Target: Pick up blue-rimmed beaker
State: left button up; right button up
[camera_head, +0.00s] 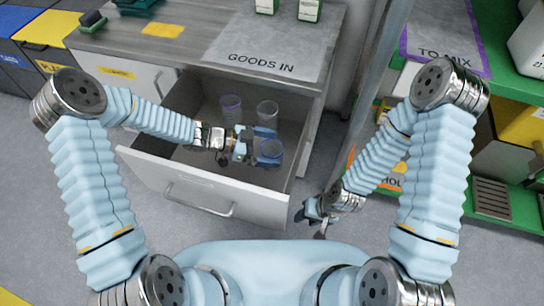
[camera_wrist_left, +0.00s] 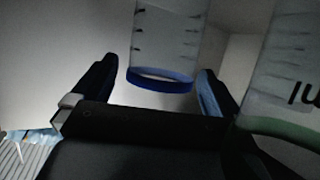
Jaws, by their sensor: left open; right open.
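The blue-rimmed beaker (camera_head: 271,148) stands in the front right part of the open drawer. In the left wrist view the clear beaker with its blue rim (camera_wrist_left: 160,80) shows between the two fingers, with a gap visible on both sides. My left gripper (camera_head: 265,148) is open, reaching into the drawer with its fingers either side of this beaker. It also shows at the bottom of the left wrist view (camera_wrist_left: 157,88). My right gripper (camera_head: 318,212) is open and empty, outside the drawer to its right.
A purple-rimmed beaker (camera_head: 231,103) and a pale-rimmed beaker (camera_head: 267,109) stand further back in the drawer (camera_head: 215,190). A beaker with a greenish rim (camera_wrist_left: 285,128) is close to the right finger in the left wrist view. The drawer walls surround my left gripper.

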pick_arm(q)
jog(key=shift+w+d+f, duration=0.1)
jog(key=shift+d+f, duration=0.15)
jog(key=shift+d, duration=0.3)
jog(key=c, duration=1.3)
